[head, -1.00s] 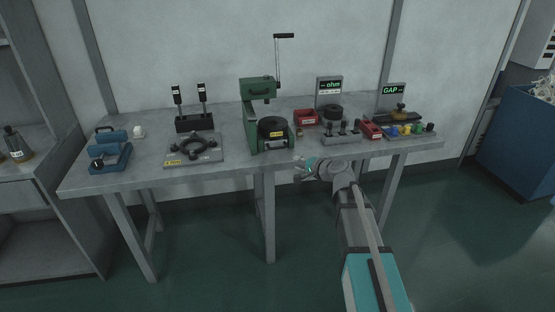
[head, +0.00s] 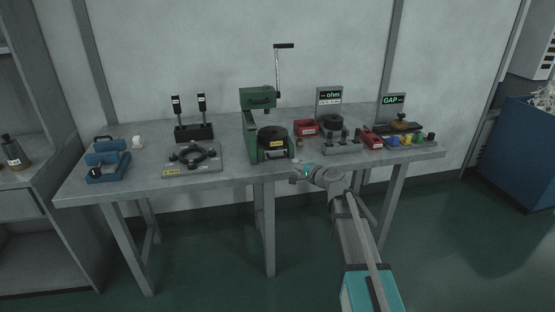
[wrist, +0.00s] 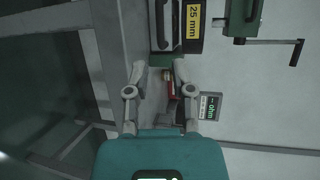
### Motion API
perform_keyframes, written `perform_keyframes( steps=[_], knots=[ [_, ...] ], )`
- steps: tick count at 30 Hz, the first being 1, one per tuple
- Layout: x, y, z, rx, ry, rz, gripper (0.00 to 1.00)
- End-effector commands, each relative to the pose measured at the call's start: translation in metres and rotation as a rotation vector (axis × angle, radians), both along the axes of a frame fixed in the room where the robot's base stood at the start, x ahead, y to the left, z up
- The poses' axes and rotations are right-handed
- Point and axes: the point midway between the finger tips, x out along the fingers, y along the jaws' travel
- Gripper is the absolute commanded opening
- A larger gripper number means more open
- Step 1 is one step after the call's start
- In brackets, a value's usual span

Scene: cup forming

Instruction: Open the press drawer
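The green press (head: 257,98) stands at the middle of the table, its lever raised at the right. A black round die (head: 272,132) sits low in its base, with a yellow label. The drawer front with its handle (head: 274,154) is at the base's front and looks shut. In the wrist view, turned sideways, the drawer handle (wrist: 161,25) shows at the top beside a "25 mm" label (wrist: 193,26). My gripper (wrist: 159,68) is open and empty, apart from the handle. In the head view my gripper (head: 297,178) is at the table's front edge, right of the press.
The table (head: 230,174) holds a ring fixture (head: 193,154) left of the press. Red bins (head: 306,127), a grey tool block (head: 342,147) and the ohm display (head: 329,97) stand to its right. The floor before the table is clear apart from my arm.

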Motion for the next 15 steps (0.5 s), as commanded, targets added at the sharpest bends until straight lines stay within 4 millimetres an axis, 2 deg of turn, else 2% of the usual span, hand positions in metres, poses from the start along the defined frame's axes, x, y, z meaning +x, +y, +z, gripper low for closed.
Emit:
perform_keyframes(
  steps=[15],
  knots=[
    [0.06,0.047,-0.017,0.0,0.0,0.002,0.31]
  ],
)
